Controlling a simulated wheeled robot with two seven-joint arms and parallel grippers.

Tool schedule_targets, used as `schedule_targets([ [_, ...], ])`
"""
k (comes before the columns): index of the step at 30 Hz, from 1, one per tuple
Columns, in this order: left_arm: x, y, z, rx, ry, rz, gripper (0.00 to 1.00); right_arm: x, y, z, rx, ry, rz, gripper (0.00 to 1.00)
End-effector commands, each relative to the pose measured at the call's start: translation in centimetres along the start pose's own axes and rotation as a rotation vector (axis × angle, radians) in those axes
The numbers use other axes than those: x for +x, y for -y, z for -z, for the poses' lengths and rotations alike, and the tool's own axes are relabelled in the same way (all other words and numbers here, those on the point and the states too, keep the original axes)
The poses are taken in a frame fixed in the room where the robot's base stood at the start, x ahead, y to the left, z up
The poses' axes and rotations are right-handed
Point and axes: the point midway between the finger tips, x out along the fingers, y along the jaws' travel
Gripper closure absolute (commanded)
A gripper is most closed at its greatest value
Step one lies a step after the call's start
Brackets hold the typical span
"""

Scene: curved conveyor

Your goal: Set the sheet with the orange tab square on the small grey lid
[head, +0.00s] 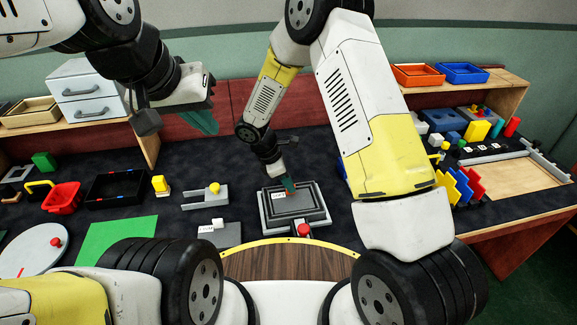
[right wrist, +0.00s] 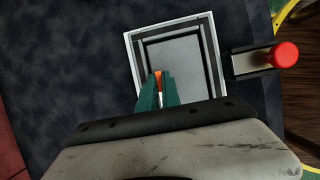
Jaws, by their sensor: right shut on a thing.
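My right gripper (head: 289,185) points down over a stack of flat rectangular pieces. In the right wrist view its teal fingers (right wrist: 159,92) are shut on an orange tab (right wrist: 158,76). The sheet (right wrist: 185,62) looks like a grey panel with a dark border, under the fingers. A light grey rim, seemingly the small grey lid (right wrist: 131,58), shows around it. The sheet looks roughly square with this rim; whether it touches is unclear. The near edge is hidden by my gripper. My left gripper (head: 203,122) hangs at upper left, its finger gap unclear.
A red knob (head: 304,230) on a small bracket stands just in front of the stack. A green mat (head: 117,240) lies further left.

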Motion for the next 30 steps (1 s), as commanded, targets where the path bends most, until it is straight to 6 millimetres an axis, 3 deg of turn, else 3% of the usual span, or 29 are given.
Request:
schedule_targets([
  [11,0.0,0.0,0.0,0.000,0.000,0.000,1.00,0.6,0.0,0.3,0.000,0.000,-0.001,1.00],
  [12,0.0,0.0,0.0,0.000,0.000,0.000,1.00,0.6,-0.1,0.3,0.001,0.000,-0.002,0.88],
  [15,0.0,0.0,0.0,0.000,0.000,0.000,1.00,0.6,-0.1,0.3,0.001,-0.001,-0.002,0.70],
  [25,0.0,0.0,0.0,0.000,0.000,0.000,1.00,0.5,-0.1,0.2,0.001,-0.001,-0.002,0.70],
  [30,0.0,0.0,0.0,0.000,0.000,0.000,1.00,-1.4,-0.2,0.2,0.001,-0.002,-0.006,0.70],
])
